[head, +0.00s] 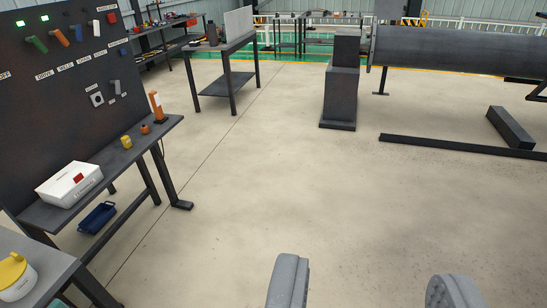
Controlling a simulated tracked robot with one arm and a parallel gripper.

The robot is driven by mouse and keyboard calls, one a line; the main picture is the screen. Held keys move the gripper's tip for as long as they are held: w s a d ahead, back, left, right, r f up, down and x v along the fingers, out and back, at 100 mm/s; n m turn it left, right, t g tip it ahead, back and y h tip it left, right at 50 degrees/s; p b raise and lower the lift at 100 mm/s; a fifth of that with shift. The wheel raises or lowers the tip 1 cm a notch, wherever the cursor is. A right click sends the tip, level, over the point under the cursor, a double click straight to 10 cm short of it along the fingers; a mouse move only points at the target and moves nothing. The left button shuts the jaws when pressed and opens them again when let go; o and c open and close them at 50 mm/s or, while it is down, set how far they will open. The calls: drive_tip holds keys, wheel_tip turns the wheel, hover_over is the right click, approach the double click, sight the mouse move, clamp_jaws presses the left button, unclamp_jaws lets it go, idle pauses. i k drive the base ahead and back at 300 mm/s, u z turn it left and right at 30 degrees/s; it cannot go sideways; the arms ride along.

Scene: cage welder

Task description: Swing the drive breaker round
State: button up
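A dark upright panel (50,100) stands at the left and carries several breaker-like handles. A green handle (36,43), an orange handle (59,37) and a pale handle (76,32) sit in its upper part. A red handle (111,18) is further right. Small white labels run below them; one seems to read DRIVE (43,76), but I cannot tell which handle it belongs to. My gripper (370,280) is at the bottom, right of centre. Its two grey fingers are wide apart, with only floor between them. It is well away from the panel.
A narrow bench (130,155) in front of the panel holds a white box (68,185) and small items. A blue tray (97,217) is beneath. A dark pedestal (341,95) and large cylinder (455,50) stand behind. A floor beam (455,146) lies right. The middle floor is clear.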

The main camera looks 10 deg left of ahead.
sight(33, 39)
drive_tip(key=u, duration=0.1)
drive_tip(key=i, duration=1.3)
drive_tip(key=u, duration=0.65)
drive_tip(key=i, duration=1.4)
drive_tip(key=u, duration=1.05)
drive_tip(key=i, duration=1)
drive_tip(key=u, duration=0.45)
